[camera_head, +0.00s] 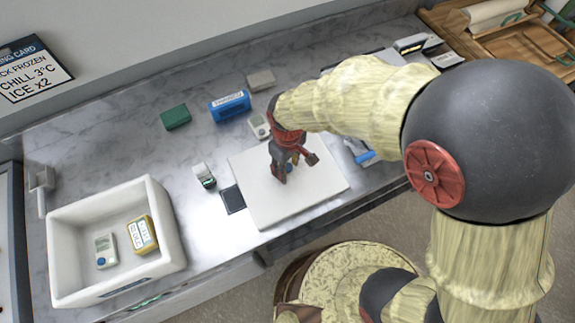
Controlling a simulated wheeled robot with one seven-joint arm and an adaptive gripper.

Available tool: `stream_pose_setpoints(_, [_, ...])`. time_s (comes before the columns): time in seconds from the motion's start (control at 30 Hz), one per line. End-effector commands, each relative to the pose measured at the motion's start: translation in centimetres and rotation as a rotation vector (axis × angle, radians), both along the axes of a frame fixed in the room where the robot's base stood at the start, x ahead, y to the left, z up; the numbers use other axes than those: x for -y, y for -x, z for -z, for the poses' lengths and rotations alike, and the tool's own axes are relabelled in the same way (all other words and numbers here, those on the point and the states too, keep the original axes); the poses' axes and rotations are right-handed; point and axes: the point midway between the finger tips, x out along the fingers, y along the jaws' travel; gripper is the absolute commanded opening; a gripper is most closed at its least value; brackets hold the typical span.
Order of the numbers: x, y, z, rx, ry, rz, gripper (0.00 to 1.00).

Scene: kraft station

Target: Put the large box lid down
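The large box lid (262,205) is a flat white square in the middle of the steel counter. My gripper (294,170) points down at the middle of the lid, with a finger on either side of a small yellow and blue part. The fingers stand apart, but I cannot tell whether they grip that part. I also cannot tell whether the lid rests on the counter or hangs just above it. The large white box (66,232) stands open at the left. Inside it lie a yellow device (142,235) and a white device with a blue button (105,250).
A dark square pad (232,199) touches the lid's left edge. A small dark-and-white device (204,176), green block (175,117), blue box (230,105), grey block (261,80) and white meter (259,126) surround the lid. A blue-ended item (360,152) lies right.

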Motion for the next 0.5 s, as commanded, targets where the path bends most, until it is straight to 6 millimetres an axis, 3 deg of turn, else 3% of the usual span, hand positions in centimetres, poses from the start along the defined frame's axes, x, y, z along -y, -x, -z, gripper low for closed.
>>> stream_pose_setpoints(0.27, [0.0,0.0,-0.9,0.001,-0.001,0.0,0.42])
stream_pose_setpoints(0.5, [-0.1,-0.1,-5.3,0.003,-0.003,0.0,0.42])
